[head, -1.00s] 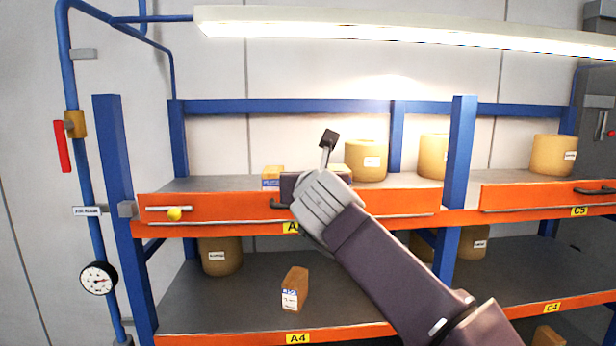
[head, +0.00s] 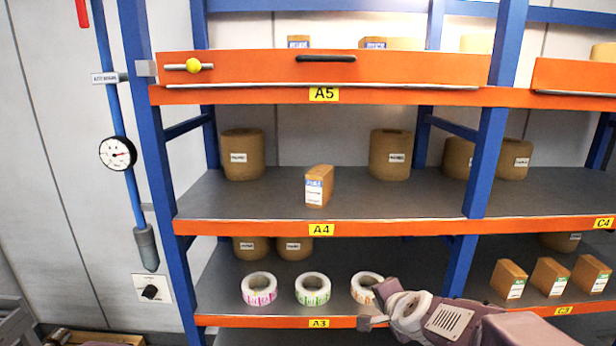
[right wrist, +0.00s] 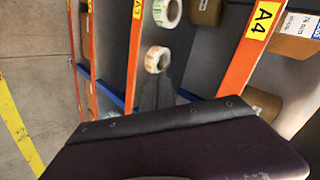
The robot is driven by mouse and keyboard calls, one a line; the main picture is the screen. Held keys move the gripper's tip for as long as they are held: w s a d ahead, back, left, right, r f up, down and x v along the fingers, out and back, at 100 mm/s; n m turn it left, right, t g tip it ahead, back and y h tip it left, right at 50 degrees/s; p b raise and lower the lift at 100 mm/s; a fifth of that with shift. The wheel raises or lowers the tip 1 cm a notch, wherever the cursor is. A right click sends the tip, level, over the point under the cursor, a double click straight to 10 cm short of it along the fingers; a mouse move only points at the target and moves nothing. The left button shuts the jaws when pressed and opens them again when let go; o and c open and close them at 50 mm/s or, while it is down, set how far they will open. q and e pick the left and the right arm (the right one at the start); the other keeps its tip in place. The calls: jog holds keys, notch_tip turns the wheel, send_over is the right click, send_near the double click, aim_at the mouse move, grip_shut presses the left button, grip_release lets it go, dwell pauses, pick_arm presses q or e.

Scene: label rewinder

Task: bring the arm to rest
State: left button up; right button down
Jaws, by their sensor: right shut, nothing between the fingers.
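My right arm enters the head view from the bottom right, with a pale grey wrist and a mauve forearm. My right gripper (head: 372,321) is at the front edge of the A3 shelf (head: 270,320), just below an orange-printed label roll (head: 366,287). It is shut and holds nothing. I cannot tell whether it touches the shelf edge. In the right wrist view a dark part of my own arm fills the lower middle, with the shelves tilted behind it. My left gripper is not in view.
A pink-printed roll (head: 259,289) and a green-printed roll (head: 312,289) stand on A3. A small carton (head: 319,186) and brown drums (head: 390,154) stand on A4. Above is an orange front with a black handle (head: 326,58). Blue posts (head: 489,150) frame the rack.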

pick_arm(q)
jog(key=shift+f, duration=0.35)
pick_arm(e)
jog(key=s+f+n+g, duration=0.4)
jog(key=s+f+n, duration=0.2)
jog(key=s, duration=0.5)
jog(key=s+d+f+n+g, duration=0.1)
jog(key=s+f+n+g, duration=0.3)
jog(key=s+f, duration=0.5)
jog(key=s+n, duration=0.1)
jog(key=n, duration=0.1)
jog(key=shift+s+f+n+g, duration=0.25)
jog(key=shift+s+n+g, duration=0.1)
jog(key=shift+n+g, duration=0.05)
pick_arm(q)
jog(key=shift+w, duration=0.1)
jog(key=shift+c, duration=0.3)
